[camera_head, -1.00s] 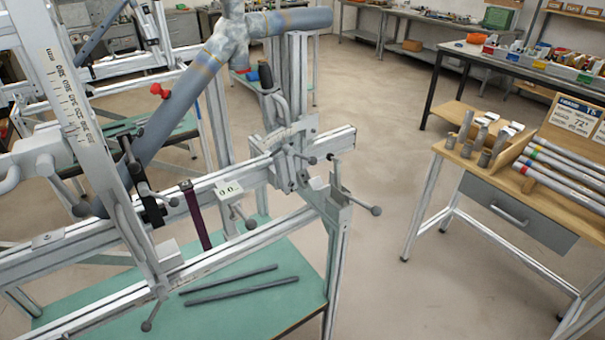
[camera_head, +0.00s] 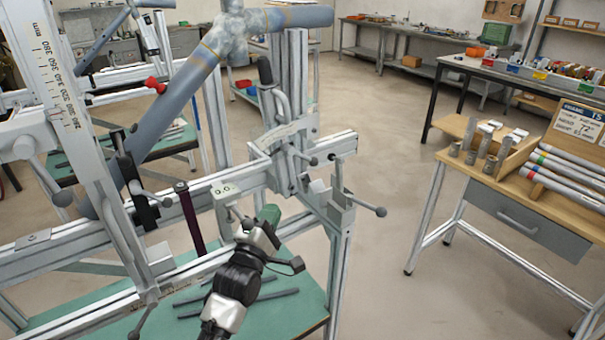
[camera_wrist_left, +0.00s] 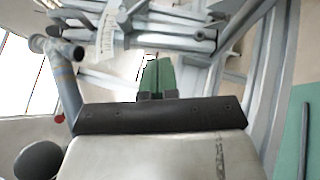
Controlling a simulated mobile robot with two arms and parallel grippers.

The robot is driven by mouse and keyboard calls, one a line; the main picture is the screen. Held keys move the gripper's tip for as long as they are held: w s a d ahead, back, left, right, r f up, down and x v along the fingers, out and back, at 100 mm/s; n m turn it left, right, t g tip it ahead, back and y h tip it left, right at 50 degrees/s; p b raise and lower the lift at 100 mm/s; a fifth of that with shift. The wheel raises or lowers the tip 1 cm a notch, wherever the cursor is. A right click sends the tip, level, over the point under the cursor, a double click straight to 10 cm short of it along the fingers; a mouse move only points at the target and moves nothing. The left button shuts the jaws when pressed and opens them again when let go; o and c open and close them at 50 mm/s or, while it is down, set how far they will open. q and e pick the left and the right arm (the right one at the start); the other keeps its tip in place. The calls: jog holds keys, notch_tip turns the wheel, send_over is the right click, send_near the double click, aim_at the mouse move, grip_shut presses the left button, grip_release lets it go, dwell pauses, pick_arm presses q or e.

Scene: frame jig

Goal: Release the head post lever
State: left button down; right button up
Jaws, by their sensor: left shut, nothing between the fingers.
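My left gripper (camera_head: 267,215) reaches up from the bottom of the head view, in front of the jig's lower right part. Its green fingers are shut together and empty; they also show in the left wrist view (camera_wrist_left: 157,78). Several levers sit on the jig, and I cannot tell for sure which is the head post lever. A grey ball-ended lever (camera_head: 362,205) is right of the fingers. Small levers (camera_head: 303,157) are on the clamp block above them. A black-gripped handle (camera_head: 265,71) stands higher, by the upright post (camera_head: 294,75). The gripper appears apart from these.
The grey tube frame (camera_head: 185,90) slants across the jig. Dark rods lie on the green shelf (camera_head: 290,312) below. A wooden bench (camera_head: 470,165) with tubes stands right, across open floor.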

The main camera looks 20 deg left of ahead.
aim_at(302, 156)
pick_arm(q)
jog(key=d+p+x, duration=0.2)
jog(key=d+x, duration=0.1)
jog(key=x, duration=0.9)
jog(key=shift+w+r+p, duration=0.3)
jog(key=shift+r+p, duration=0.05)
